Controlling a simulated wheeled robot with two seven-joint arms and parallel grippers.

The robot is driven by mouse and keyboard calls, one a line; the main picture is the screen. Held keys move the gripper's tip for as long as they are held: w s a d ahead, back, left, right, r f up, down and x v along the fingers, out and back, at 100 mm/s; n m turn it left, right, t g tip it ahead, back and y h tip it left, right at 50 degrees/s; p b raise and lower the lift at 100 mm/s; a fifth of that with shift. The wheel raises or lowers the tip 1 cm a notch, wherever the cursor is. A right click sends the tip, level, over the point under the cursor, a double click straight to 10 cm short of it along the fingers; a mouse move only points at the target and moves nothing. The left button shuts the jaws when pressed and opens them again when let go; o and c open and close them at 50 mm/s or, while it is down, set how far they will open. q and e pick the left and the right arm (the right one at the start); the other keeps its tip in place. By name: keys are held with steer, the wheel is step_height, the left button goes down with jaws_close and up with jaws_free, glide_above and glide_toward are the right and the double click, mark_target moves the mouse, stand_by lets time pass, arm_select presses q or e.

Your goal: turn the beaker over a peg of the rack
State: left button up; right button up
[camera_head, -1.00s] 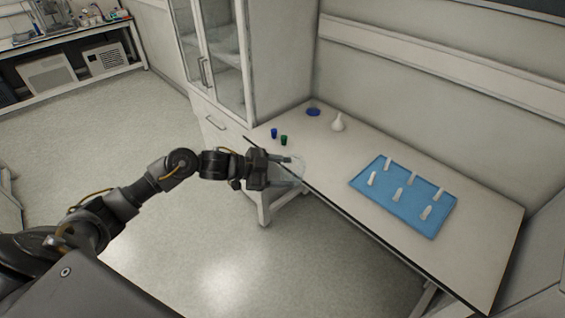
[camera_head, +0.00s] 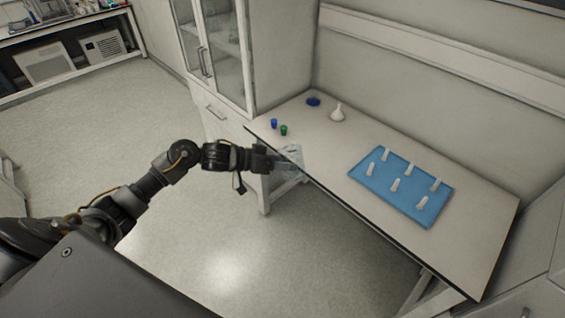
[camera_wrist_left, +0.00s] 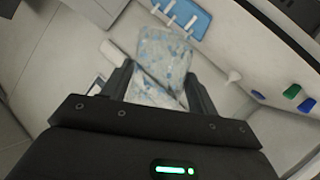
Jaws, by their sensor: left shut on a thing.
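The clear glass beaker (camera_head: 293,154) is in my left gripper (camera_head: 277,161), near the table's front edge at its left end. In the left wrist view the see-through beaker (camera_wrist_left: 162,50) lies between the fingers of the left gripper (camera_wrist_left: 160,88), which is shut on it. The beaker looks tilted, but its mouth direction is hard to tell. The blue rack (camera_head: 422,212) lies on the table to the right, well apart from the beaker. Its several white pegs (camera_head: 395,185) stand upright and bare. Part of the rack (camera_wrist_left: 190,14) shows in the left wrist view. My right gripper is not seen.
A blue cup (camera_head: 274,123) and a green cup (camera_head: 284,130) stand at the table's left end. A blue item (camera_head: 313,101) and a white flask-like piece (camera_head: 337,113) stand behind. The tabletop (camera_head: 330,158) left of the rack is clear. A glass-doored cabinet (camera_head: 222,50) stands behind left.

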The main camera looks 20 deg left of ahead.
arm_select(q)
steer(key=shift+n, duration=0.4)
steer(key=shift+f, duration=0.1)
steer(key=shift+s+d+r+b, duration=0.5)
steer(key=shift+s+d+r, duration=0.15)
steer(key=shift+s+r, duration=0.2)
steer(key=s+f+b, duration=0.8)
steer(key=s+b, duration=0.2)
steer(key=b, duration=0.3)
steer(key=shift+d, duration=0.35)
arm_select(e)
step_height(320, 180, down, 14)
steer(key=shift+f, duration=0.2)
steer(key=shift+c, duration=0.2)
